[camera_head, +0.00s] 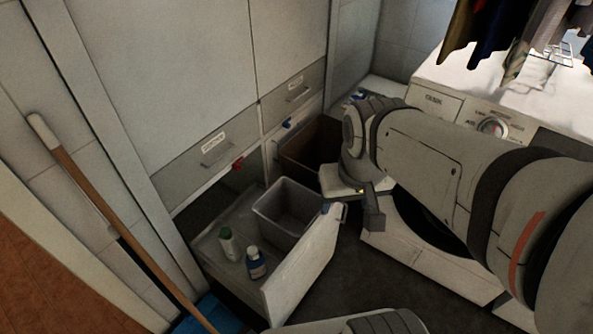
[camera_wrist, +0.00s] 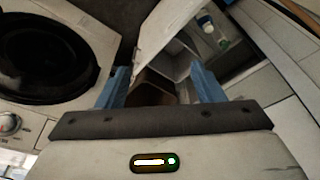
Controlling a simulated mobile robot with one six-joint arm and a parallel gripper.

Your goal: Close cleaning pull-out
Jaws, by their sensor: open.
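The cleaning pull-out stands open at the lower middle of the head view, its white front panel (camera_head: 303,268) extended away from the cabinet. In the wrist view, blue fingers (camera_wrist: 161,86) stand apart with no object clearly held. The white panel (camera_wrist: 163,30) and bottles (camera_wrist: 207,24) show beyond them.
A second pull-out with a brown bin (camera_head: 312,143) is open behind. A white washing machine (camera_head: 425,245) stands right of my gripper, with clothes (camera_head: 520,35) hanging above. A wooden-handled broom (camera_head: 95,195) leans at the left. Dark floor (camera_head: 365,300) is free between panel and machine.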

